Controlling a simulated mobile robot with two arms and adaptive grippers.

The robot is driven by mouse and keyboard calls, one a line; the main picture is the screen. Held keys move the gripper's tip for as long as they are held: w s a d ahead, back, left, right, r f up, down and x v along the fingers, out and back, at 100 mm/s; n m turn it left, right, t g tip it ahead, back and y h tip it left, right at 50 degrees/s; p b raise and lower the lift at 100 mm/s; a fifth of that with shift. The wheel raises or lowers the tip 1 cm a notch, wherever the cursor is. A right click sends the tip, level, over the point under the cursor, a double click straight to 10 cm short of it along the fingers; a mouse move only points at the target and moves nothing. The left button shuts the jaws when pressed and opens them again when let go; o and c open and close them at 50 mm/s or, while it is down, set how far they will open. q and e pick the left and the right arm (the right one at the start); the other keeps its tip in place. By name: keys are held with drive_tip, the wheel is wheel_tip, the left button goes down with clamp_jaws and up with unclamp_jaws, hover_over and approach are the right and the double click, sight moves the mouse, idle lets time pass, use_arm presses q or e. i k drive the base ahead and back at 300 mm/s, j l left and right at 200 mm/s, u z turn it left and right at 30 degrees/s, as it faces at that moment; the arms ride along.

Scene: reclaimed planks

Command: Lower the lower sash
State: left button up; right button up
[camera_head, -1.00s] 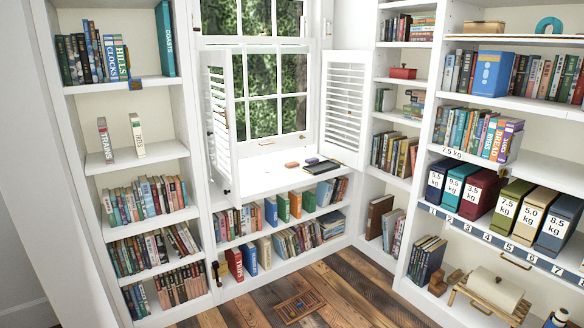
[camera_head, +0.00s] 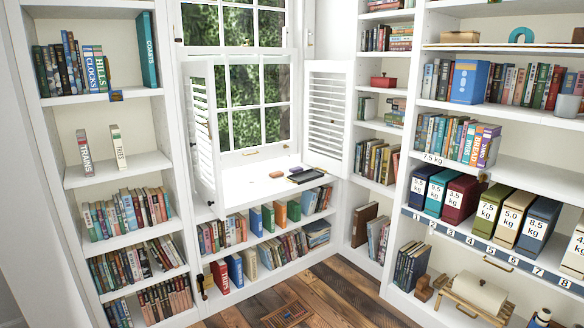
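The window's lower sash (camera_head: 247,158) is a white frame with several panes, greenery showing behind the glass. A small brass pull (camera_head: 250,153) is on its bottom rail, just above the white sill (camera_head: 240,190). I cannot tell whether the bottom rail touches the sill. The upper sash (camera_head: 238,53) is above it and cut off by the top of the view. A louvred left shutter (camera_head: 203,125) and right shutter (camera_head: 327,110) stand swung open beside the window. Neither of my grippers is in view.
On the sill lie a black flat item (camera_head: 306,176) and small brown and purple pieces. Bookshelves (camera_head: 120,173) flank the window; weight-labelled boxes (camera_head: 463,199) are at right. A wooden grille (camera_head: 286,314) is set in the floor. The floor before the window looks otherwise clear.

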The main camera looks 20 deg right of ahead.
sight(241, 158)
drive_tip(key=i+z, duration=0.1)
drive_tip(key=i, duration=1.05)
drive_tip(key=i+l, duration=0.2)
drive_tip(key=i, duration=0.45)
drive_tip(key=i+l+z, duration=0.1)
drive_tip(key=i, duration=0.55)
drive_tip(key=i+l, duration=0.2)
drive_tip(key=i, duration=0.45)
drive_tip(key=l+u, duration=0.3)
drive_tip(key=l, duration=0.15)
drive_tip(key=k+l+u, duration=0.1)
drive_tip(key=l+u, duration=0.2)
drive_tip(key=l, duration=0.15)
drive_tip(key=k+l+u, duration=0.15)
drive_tip(key=l+u, duration=0.15)
drive_tip(key=l, duration=0.15)
